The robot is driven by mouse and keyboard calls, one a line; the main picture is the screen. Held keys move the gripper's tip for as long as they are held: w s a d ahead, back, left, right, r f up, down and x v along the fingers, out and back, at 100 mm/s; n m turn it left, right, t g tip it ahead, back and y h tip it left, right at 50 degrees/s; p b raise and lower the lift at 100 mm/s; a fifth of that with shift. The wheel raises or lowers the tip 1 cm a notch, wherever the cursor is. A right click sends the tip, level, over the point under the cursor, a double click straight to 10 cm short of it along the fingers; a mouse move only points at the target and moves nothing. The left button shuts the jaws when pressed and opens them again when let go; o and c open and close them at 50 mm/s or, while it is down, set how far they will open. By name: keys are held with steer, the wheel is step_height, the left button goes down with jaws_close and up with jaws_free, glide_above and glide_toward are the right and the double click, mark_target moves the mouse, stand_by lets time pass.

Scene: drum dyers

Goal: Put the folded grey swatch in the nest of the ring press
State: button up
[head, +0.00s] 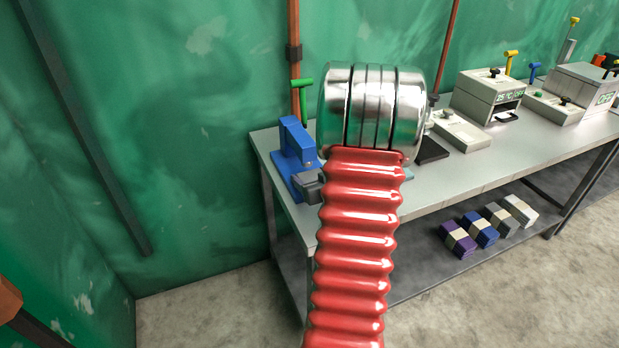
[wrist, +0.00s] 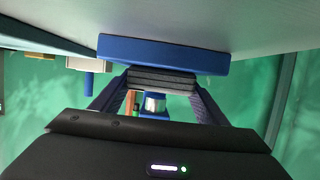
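The folded grey swatch (wrist: 160,80) shows in the wrist view as a dark layered block between the two fingers of my gripper (wrist: 160,92), which touch its sides. The blue press, which I take as the ring press (head: 291,145), stands at the bench's left end with its green lever (head: 302,86) raised. In the wrist view, which looks upside down, the press's blue slab (wrist: 165,52) lies close by the swatch, and a shiny cylinder (wrist: 154,103) shows behind. I cannot make out the nest or whether swatch and press touch. My red arm hides the gripper's surroundings in the head view.
The grey bench (head: 440,180) carries a pale device (head: 462,131) and boxes with displays (head: 490,95) further right. Several banded cloth bundles (head: 480,229) lie on the lower shelf. A copper pipe (head: 293,50) runs up the green wall behind the press.

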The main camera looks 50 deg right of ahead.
steer(key=o, duration=0.4)
steer(key=shift+r, duration=0.15)
steer(key=v, duration=1.1)
steer(key=shift+s, duration=0.15)
steer(key=shift+s+a+r, duration=0.15)
steer(key=shift+s+a, duration=0.1)
steer(key=shift+s, duration=0.05)
stand_by(0.3)
